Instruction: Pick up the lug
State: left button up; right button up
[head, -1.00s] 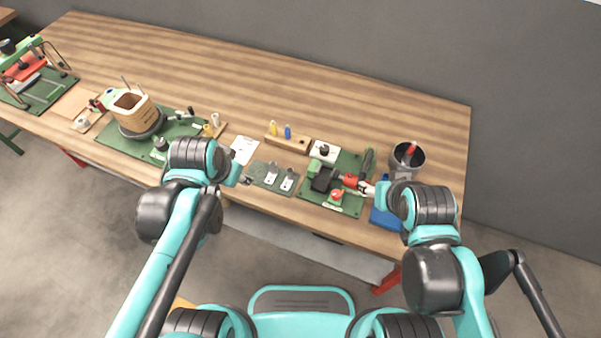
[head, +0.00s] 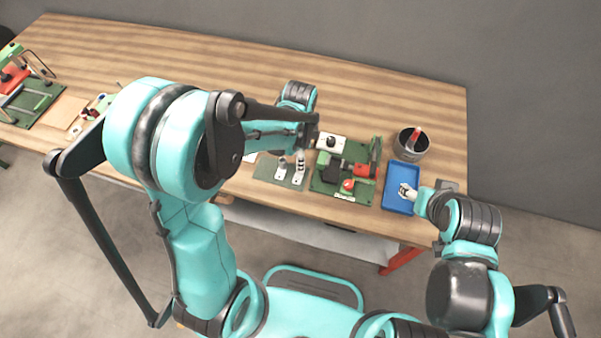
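Two small pale metal pieces, which look like lugs, are on the grey-green mat (head: 268,174) near the table's front edge: a left one (head: 282,170) and a right one (head: 300,168). My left gripper (head: 311,130) is above and behind this mat, with its arm arching across the picture. Its fingers are too small and dark to show whether they are open. My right gripper (head: 407,191) is over the blue tray (head: 396,205). Something pale shows at its tip, but I cannot tell finger from held object.
A green board (head: 327,187) with a red and black tool fixture lies between mat and tray. A dark bin (head: 411,143) with a red-handled item stands behind the tray. My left arm hides much of the left table. The back of the table (head: 390,95) is clear.

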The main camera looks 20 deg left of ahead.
pick_arm(q)
notch_tip(320, 180, down, 5)
jog(key=shift+s+r+b, duration=0.1)
jog(key=shift+r+b, duration=0.05)
jog(key=shift+b, duration=0.85)
jog(key=shift+r, duration=0.1)
jog(key=c, duration=0.3)
grip_shut()
notch_tip(320, 180, up, 4)
jog(key=shift+r+p, duration=0.25)
jog(key=shift+p, duration=0.95)
jog(key=d+r+p, duration=0.2)
jog(key=d+r, duration=0.4)
jog(key=d, duration=0.5)
jog(key=shift+s+d+r+p, duration=0.25)
jog(key=shift+s+d+p, duration=0.05)
jog(key=shift+s+p, duration=0.1)
